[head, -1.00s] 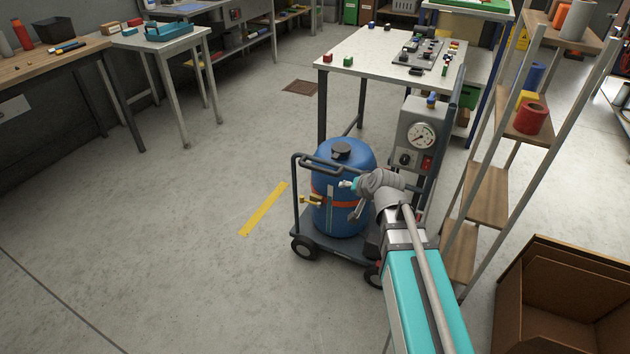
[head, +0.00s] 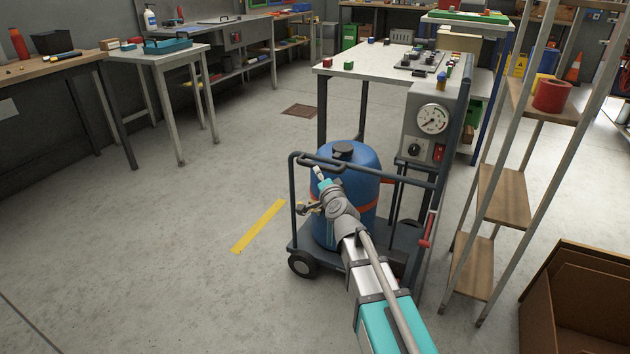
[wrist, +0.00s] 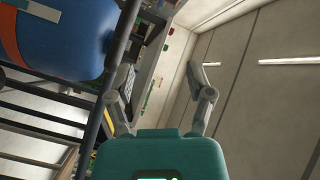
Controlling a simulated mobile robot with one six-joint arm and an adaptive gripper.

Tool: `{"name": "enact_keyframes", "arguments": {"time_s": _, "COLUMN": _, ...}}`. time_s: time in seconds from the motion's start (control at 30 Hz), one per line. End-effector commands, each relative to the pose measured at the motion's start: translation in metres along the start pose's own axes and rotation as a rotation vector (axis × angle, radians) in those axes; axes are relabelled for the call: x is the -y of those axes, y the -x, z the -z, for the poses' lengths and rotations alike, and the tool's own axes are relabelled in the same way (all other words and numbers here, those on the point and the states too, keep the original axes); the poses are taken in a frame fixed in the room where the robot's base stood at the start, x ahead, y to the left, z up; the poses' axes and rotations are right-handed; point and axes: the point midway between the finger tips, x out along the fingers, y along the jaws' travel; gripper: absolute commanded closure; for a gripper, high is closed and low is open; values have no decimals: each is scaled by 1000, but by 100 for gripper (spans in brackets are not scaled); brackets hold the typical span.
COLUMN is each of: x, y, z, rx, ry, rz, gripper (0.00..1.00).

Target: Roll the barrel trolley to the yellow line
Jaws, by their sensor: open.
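The barrel also shows at the upper left of the wrist view (wrist: 70,35). The yellow line (head: 258,226) lies on the floor left of the trolley, with bare floor between them. My gripper (head: 321,178) is in front of the barrel, near the handle bar. In the wrist view its two fingers are spread and empty (wrist: 162,88), with a dark frame bar just left of them.
A gauge panel (head: 427,122) stands at the trolley's right side. A shelf rack (head: 502,195) and an open cardboard box (head: 580,295) are on the right. A white table (head: 345,66) is behind the trolley. The floor to the left is clear.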

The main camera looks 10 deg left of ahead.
Motion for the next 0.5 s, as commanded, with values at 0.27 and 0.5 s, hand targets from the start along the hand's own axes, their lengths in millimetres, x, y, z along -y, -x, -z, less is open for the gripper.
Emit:
{"name": "enact_keyframes", "arguments": {"time_s": 0.27, "x": -33, "y": -20, "z": -24, "rx": -157, "ry": -156, "rz": 83, "gripper": 32}}
{"name": "enact_keyframes", "arguments": {"time_s": 0.5, "x": -58, "y": -29, "z": -37, "rx": -286, "ry": -283, "rz": 122, "gripper": 32}}
